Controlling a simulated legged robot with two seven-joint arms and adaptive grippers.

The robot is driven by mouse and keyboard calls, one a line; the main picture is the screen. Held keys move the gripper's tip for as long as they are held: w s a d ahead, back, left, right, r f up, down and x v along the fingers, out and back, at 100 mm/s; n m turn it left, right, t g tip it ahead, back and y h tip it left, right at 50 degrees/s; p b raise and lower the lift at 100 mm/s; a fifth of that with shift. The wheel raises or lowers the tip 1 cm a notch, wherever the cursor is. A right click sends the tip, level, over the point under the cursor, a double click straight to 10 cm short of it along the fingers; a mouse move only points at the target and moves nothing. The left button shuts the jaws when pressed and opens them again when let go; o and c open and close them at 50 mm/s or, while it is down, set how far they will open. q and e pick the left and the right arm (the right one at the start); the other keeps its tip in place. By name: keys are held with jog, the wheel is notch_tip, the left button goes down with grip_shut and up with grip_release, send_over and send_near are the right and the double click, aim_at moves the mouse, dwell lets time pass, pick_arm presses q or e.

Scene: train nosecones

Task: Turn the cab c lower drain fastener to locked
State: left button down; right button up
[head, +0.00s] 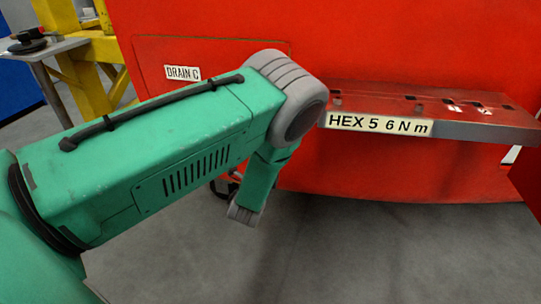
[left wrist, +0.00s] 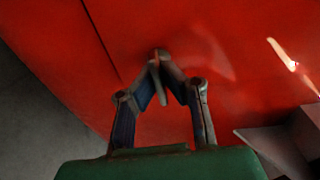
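A red panel (head: 150,50) on the cab side carries a white "DRAIN C" label (head: 183,73). My green left arm crosses in front of the panel's lower part in the head view, and its gripper cannot be made out there. In the left wrist view my left gripper (left wrist: 158,62) has its two fingers drawn together at the tips, in front of the red surface (left wrist: 70,50) and close to a dark seam. A small grey piece shows at the tips; I cannot tell whether it is fingertip or fastener. No drain fastener can be clearly identified. My right gripper is not in view.
A red shelf (head: 440,106) with slots and a "HEX 5 6 N m" label (head: 380,124) juts out at the right. A yellow frame (head: 75,70) and a grey table (head: 45,47) stand at the far left. The grey floor (head: 330,250) below is clear.

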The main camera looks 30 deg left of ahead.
pick_arm(q)
jog(key=shift+s+d+f, duration=0.1)
jog(key=shift+f, duration=0.2)
jog(key=c, duration=1.7)
grip_release()
jog(key=shift+r, duration=0.1)
jog(key=shift+s, duration=0.2)
jog(key=v, duration=1.1)
jog(key=shift+s, duration=0.15)
